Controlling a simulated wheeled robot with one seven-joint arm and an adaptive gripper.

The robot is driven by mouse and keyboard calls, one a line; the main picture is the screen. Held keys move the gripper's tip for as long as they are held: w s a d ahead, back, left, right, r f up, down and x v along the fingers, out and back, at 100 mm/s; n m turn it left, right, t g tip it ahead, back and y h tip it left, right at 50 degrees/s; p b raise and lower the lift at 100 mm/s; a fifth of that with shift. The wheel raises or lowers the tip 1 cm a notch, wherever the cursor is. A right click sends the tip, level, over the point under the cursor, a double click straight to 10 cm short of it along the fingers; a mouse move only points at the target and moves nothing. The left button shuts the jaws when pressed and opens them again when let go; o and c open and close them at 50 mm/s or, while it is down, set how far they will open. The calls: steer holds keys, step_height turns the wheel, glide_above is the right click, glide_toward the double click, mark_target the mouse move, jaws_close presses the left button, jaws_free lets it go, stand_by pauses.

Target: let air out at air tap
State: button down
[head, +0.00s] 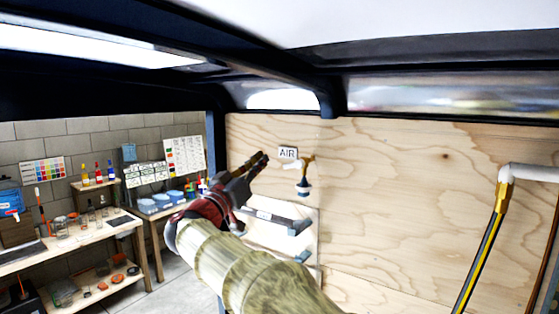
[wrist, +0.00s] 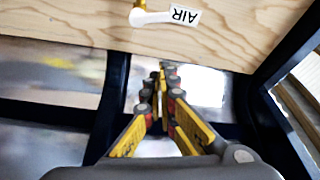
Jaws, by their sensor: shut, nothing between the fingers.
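The air tap (head: 305,175) is on the plywood wall in the head view, with a brass body, a white pipe stub and a dark blue and white lower end. An AIR label (head: 288,153) is just left of it. My gripper (head: 263,158) is shut and empty, left of the label and apart from the tap in the picture. There the AIR label (wrist: 185,15) appears upside down at the top, beside the white pipe and part of the brass tap (wrist: 140,4).
A white pipe with a brass fitting and a yellow-black hose (head: 480,255) is on the right wall. A small shelf (head: 275,220) is below the tap. Workbenches (head: 75,240) with jars and bottles stand at left. Dark frame beams (head: 330,95) run overhead.

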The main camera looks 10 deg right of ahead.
step_height(320, 180, up, 3)
steer(key=p, duration=0.1)
glide_above(292, 166)
steer(key=a, duration=0.4)
steer(key=shift+d+f+b, duration=0.2)
steer(key=shift+f, duration=0.75)
steer(key=shift+d+f+b, duration=0.15)
steer(key=shift+d+f, duration=0.05)
steer(key=shift+f, duration=0.75)
steer(key=shift+s+d+n, duration=0.1)
steer(key=shift+d+n, duration=0.05)
steer(key=shift+n, duration=0.15)
steer(key=shift+p, duration=0.3)
